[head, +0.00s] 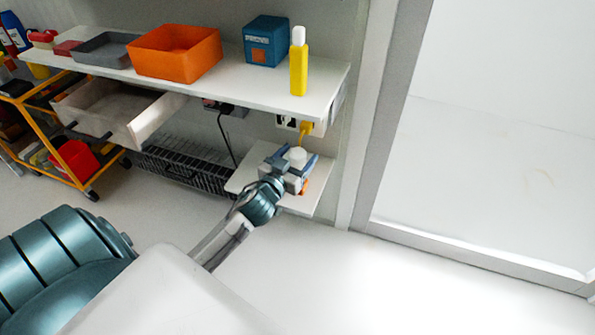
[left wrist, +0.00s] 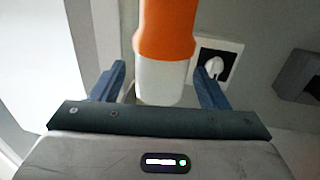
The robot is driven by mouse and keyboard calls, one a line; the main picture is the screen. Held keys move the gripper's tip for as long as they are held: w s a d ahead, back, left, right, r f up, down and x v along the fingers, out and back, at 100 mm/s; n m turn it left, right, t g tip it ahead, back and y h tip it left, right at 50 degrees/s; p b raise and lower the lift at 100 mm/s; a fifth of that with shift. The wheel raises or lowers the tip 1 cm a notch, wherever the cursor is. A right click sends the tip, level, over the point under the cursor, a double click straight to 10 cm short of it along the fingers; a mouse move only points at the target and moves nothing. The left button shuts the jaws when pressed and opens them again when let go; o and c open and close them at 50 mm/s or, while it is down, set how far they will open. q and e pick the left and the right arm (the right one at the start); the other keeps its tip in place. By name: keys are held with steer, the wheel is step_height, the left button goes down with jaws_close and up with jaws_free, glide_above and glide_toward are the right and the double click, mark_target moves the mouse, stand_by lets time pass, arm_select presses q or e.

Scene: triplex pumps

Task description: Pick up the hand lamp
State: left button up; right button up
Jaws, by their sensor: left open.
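The hand lamp, with an orange part and a white part, shows large in the left wrist view (left wrist: 166,40). In the head view its white top (head: 297,154) and a bit of orange show at the small lower shelf; my gripper hides much of it. My left gripper (head: 295,163) reaches over this shelf. Its two blue fingers are open, one on each side of the lamp, and in the left wrist view (left wrist: 160,78) a gap shows beside the lamp. My right gripper is not in view.
The lower shelf (head: 245,178) sits under a long white shelf (head: 258,90) bearing an orange bin (head: 175,53), a blue box (head: 266,41) and a yellow bottle (head: 298,66). Wall sockets (head: 289,122) with a yellow plug are just above the lamp. A door frame stands to the right.

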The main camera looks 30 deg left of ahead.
arm_select(q)
steer(key=shift+w+a, duration=0.1)
steer(key=shift+w, duration=1)
steer(key=c, duration=1.4)
jaws_close()
steer(key=shift+r, duration=0.15)
